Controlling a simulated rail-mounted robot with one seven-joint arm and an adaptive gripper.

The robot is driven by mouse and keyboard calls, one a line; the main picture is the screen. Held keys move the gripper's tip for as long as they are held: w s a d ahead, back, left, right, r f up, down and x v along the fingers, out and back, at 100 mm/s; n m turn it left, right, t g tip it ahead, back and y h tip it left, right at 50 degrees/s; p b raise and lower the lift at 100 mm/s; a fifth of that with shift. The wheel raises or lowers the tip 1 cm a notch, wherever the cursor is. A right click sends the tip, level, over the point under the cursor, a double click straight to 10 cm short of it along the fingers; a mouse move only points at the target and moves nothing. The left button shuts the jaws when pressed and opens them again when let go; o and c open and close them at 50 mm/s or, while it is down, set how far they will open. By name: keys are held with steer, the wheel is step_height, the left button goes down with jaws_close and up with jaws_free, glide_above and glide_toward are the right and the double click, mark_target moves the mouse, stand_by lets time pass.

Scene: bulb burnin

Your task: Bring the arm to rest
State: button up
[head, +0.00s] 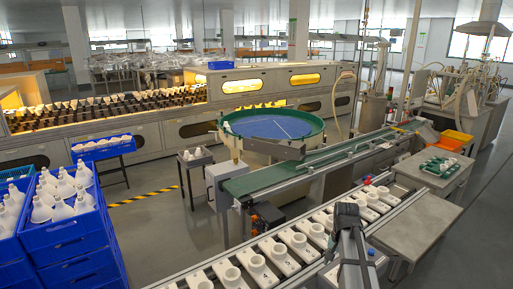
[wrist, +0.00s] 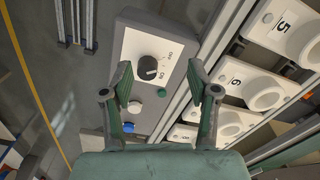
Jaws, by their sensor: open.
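My gripper (wrist: 159,78) is open and empty in the wrist view, its two fingers spread apart. Past the fingers, apart from them as far as I can tell, is a grey control box (wrist: 182,42) with a white panel. The panel carries a black rotary knob (wrist: 147,67), which shows between the fingers, with white, blue and green buttons below it. In the head view my dark arm (head: 351,245) reaches up from the bottom edge over the line of white sockets; its fingers cannot be made out there.
A conveyor of numbered white sockets (head: 278,252) runs diagonally beside my arm; it also shows at right in the wrist view (wrist: 232,122). A green belt (head: 265,182) and a round blue-topped table (head: 270,126) stand behind. Blue crates of white bulbs (head: 75,242) are at left. A metal table (head: 425,222) is at right.

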steer(key=s+a+f+n, duration=0.8)
steer(key=s+a+f, duration=0.7)
steer(key=f, duration=0.3)
steer(key=s+f+g, duration=0.3)
steer(key=s+f, duration=0.6)
steer(key=s, duration=0.5)
steer(key=s+f+g, duration=0.3)
steer(key=s+f, duration=0.7)
steer(key=s, duration=0.5)
steer(key=shift+s+a+g, duration=0.2)
steer(key=shift+a+g, duration=0.05)
steer(key=shift+g, duration=0.15)
